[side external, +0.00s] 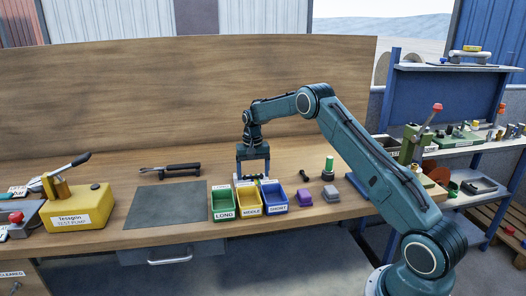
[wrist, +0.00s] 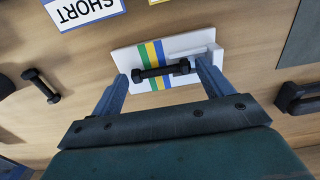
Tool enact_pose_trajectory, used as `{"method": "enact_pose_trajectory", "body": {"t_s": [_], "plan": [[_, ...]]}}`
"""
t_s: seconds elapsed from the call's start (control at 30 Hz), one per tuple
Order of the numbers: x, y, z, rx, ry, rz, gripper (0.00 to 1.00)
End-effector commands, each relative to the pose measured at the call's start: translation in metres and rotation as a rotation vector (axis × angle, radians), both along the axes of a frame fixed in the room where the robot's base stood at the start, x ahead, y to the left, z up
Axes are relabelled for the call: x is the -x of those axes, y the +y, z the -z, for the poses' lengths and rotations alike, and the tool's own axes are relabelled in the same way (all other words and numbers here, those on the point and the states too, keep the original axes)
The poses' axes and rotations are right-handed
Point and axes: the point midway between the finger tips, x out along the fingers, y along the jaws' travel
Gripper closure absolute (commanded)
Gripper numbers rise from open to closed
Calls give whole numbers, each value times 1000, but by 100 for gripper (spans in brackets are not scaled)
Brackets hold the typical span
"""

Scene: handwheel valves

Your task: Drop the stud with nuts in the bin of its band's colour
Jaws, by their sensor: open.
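A dark stud with nuts (wrist: 160,71) lies on a white gauge plate (wrist: 126,58) with green, yellow and blue stripes. My gripper (wrist: 163,72) is open, one finger near each end of the stud; contact cannot be told. In the side view my gripper (side external: 253,176) is low behind the bins and hides most of the plate. The green LONG bin (side external: 223,213), yellow MIDDLE bin (side external: 249,211) and blue SHORT bin (side external: 275,209) stand in a row.
Another dark bolt-like piece (wrist: 41,86) lies on the bench, left in the wrist view. A grey mat (side external: 165,205) and yellow test pump (side external: 77,207) are left.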

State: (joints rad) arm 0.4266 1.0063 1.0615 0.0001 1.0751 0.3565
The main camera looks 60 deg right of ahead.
Motion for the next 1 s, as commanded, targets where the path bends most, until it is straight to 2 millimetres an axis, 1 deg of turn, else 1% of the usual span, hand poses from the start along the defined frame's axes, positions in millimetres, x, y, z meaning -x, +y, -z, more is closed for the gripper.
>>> {"method": "enact_pose_trajectory", "body": {"t_s": [0.1, 0.57, 0.6, 0.73, 0.77, 0.8, 1.0], "plan": [[0, 0, 4, 1, -1, 0, 21], [0, 0, 4, 1, -1, 0, 21], [0, 0, 4, 1, -1, 0, 29], [0, 0, 3, 1, -1, 0, 54], [0, 0, 3, 1, -1, 0, 56], [0, 0, 3, 1, -2, 0, 60], [0, 0, 3, 1, -2, 0, 60]]}}
